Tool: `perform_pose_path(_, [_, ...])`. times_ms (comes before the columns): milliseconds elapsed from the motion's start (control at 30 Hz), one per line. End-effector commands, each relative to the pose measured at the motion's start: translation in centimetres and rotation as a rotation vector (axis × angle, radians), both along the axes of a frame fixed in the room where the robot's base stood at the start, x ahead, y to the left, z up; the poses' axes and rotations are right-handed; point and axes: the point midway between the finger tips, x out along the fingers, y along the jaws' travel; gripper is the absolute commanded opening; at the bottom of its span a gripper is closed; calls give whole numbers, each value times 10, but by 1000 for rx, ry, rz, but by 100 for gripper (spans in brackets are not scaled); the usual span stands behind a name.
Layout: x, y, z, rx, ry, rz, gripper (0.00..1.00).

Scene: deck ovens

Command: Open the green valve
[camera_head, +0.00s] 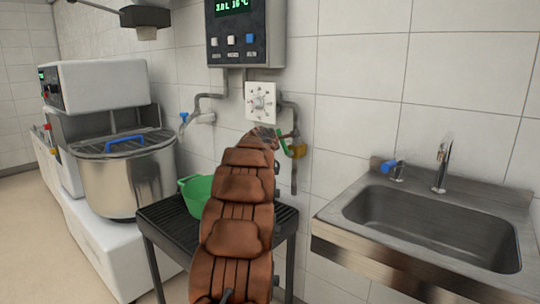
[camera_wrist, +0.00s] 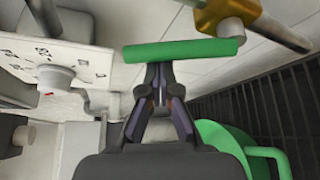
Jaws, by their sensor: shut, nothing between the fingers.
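The green valve handle (camera_head: 282,141) sits on a brass valve body (camera_head: 298,151) on the pipe at the wall, right of my arm's end in the head view. In the wrist view the green handle (camera_wrist: 185,50) lies as a bar across the picture, with the brass body (camera_wrist: 226,14) at its upper right. My gripper (camera_wrist: 160,70) is shut and empty, its fingertips close to the lower edge of the handle's left half. I cannot tell whether they touch it. In the head view my arm largely hides the gripper.
A white dial plate (camera_head: 261,101) is on the wall above, under a control box (camera_head: 246,35). A green bucket (camera_head: 190,192) stands on a dark slatted stand (camera_head: 160,222). A blue-handled tap (camera_head: 196,118) and mixer bowl (camera_head: 128,185) are left, a sink (camera_head: 430,225) right.

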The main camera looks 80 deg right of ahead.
Motion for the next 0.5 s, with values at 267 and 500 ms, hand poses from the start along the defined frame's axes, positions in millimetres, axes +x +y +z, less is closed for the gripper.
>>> perform_pose_path(267, [-18,3,-1,-80,-159,-13,0])
perform_pose_path(500, [-29,6,4,-140,-278,-17,0])
